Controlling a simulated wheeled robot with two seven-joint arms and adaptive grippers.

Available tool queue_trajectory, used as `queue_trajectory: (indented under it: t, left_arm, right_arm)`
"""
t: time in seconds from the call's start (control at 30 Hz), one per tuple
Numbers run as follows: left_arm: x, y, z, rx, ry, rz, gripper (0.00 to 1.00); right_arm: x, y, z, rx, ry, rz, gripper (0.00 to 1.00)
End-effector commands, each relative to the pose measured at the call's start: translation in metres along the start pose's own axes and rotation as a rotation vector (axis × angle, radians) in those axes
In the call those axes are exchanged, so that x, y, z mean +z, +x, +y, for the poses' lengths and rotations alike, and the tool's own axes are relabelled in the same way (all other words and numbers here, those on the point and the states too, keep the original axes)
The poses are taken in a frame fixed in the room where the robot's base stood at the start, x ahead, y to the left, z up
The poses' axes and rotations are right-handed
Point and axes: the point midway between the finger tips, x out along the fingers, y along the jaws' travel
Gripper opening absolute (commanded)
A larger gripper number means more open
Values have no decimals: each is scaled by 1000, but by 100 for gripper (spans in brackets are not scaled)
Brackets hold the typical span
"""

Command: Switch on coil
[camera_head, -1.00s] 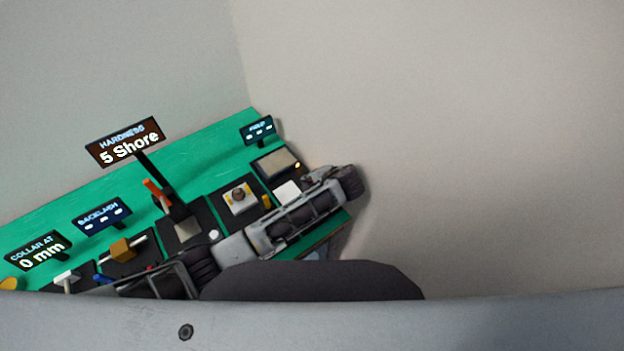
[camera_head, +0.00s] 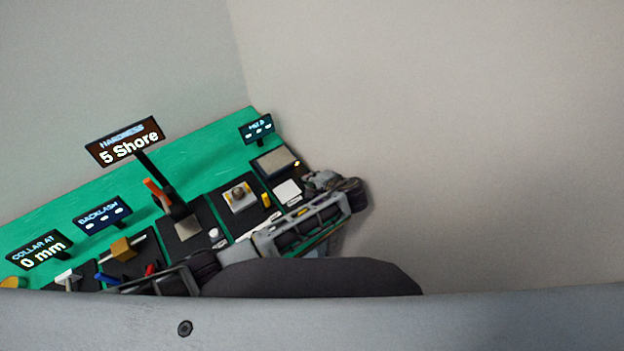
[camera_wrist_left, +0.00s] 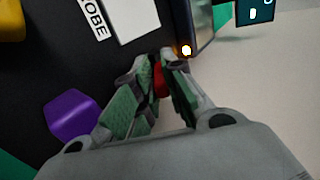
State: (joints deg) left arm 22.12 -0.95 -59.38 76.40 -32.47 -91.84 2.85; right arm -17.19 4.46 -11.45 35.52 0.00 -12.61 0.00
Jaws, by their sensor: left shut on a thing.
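My left gripper (camera_head: 312,181) is at the right end of the green bench in the head view, next to the last dark station. In the left wrist view its green-padded fingers (camera_wrist_left: 160,88) are closed on a small red piece (camera_wrist_left: 159,80), mostly hidden between them. A glowing orange lamp (camera_wrist_left: 186,50) sits just beyond the fingertips; it also shows in the head view (camera_head: 297,163). No label reading coil is legible, so I cannot tell which part is the coil.
The green bench (camera_head: 200,140) carries several dark stations and signs, including a hardness sign (camera_head: 127,142) reading 5 Shore. In the left wrist view a white plate (camera_wrist_left: 128,18) is ahead and a purple block (camera_wrist_left: 73,117) is left of the fingers. Bare wall lies to the right.

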Motion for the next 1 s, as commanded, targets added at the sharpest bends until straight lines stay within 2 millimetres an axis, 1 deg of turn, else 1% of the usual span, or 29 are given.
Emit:
queue_trajectory:
  t: [0.17,0.2,0.37,0.6,0.7,1.0]
  left_arm:
    - [0,0,1,2,1,1,0]
    - [0,0,1,2,1,1,14]
    - [0,0,1,3,1,1,34]
    - [0,0,2,4,2,0,34]
    - [0,0,2,5,2,0,34]
    - [1,1,0,38,1,-1,34]
  right_arm:
    - [0,0,0,0,0,0,40]
    - [0,0,0,0,0,0,40]
    - [0,0,0,0,0,0,40]
    - [0,0,2,2,-1,0,40]
    - [1,0,6,6,-3,-1,40]
    - [1,1,3,3,-1,-1,40]
